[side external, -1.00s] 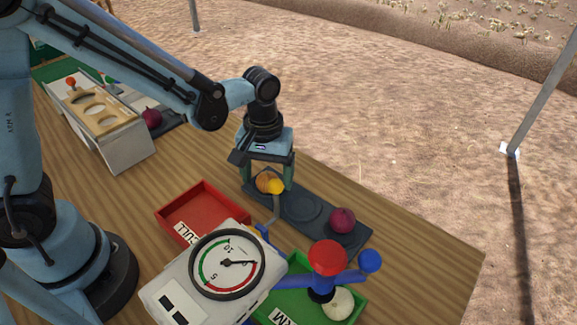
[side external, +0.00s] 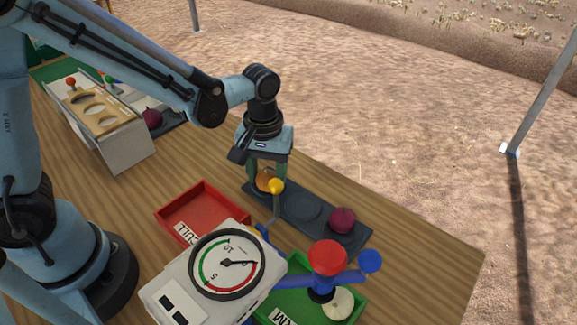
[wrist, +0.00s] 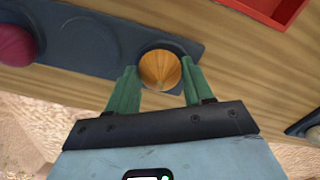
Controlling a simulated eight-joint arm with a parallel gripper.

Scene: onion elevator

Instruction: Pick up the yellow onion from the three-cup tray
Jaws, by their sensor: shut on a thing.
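The middle cup is empty. A purple onion (side external: 342,220) sits in the right cup and shows at the left edge of the wrist view (wrist: 14,45).
A red tray (side external: 203,187) lies left, and a green tray (side external: 357,297) with a pale onion lies front right, under a red-and-blue knobbed part (side external: 328,257). A box with holes (side external: 128,150) stands back left.

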